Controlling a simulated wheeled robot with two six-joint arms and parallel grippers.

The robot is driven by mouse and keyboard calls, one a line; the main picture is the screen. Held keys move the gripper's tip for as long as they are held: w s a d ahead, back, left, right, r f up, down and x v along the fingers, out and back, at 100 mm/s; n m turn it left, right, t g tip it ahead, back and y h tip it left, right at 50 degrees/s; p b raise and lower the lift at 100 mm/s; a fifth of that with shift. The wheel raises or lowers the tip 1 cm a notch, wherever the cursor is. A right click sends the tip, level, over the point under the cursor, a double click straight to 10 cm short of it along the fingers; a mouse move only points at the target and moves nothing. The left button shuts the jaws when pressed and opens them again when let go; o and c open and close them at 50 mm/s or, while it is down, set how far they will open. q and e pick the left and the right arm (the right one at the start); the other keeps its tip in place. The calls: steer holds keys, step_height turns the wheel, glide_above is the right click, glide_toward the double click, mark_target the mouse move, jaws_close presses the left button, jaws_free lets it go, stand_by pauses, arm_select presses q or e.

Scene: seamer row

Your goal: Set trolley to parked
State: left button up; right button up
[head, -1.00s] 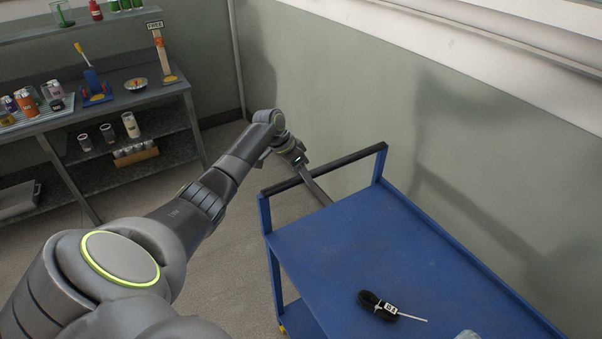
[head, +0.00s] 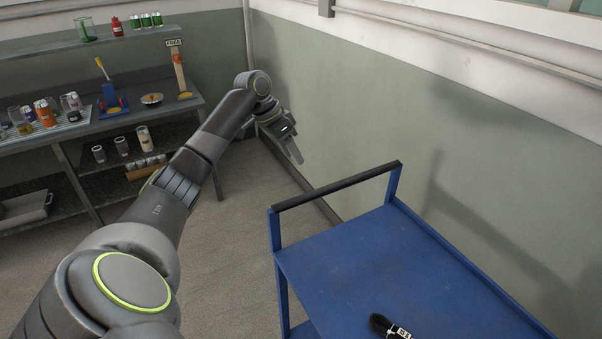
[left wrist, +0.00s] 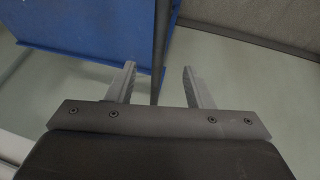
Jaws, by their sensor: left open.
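The blue trolley (head: 375,260) stands by the wall at the lower right of the head view. My left gripper (head: 296,150) is raised above and beyond the handle, near the wall, open and empty. In the left wrist view its two fingers (left wrist: 160,85) are apart. The trolley's blue top (left wrist: 90,25) and the dark handle bar (left wrist: 161,45) show past them, with the bar seen between the fingers but apart from them. My right gripper is not in view.
A black coiled item with a white label (head: 388,327) lies on the trolley top. A grey workbench (head: 90,122) with cans, jars and a blue stand is at the left. The floor (head: 240,240) between bench and trolley is clear. The wall (head: 400,120) runs close behind the trolley.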

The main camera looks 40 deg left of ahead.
arm_select(q)
steer(key=shift+v, duration=1.55)
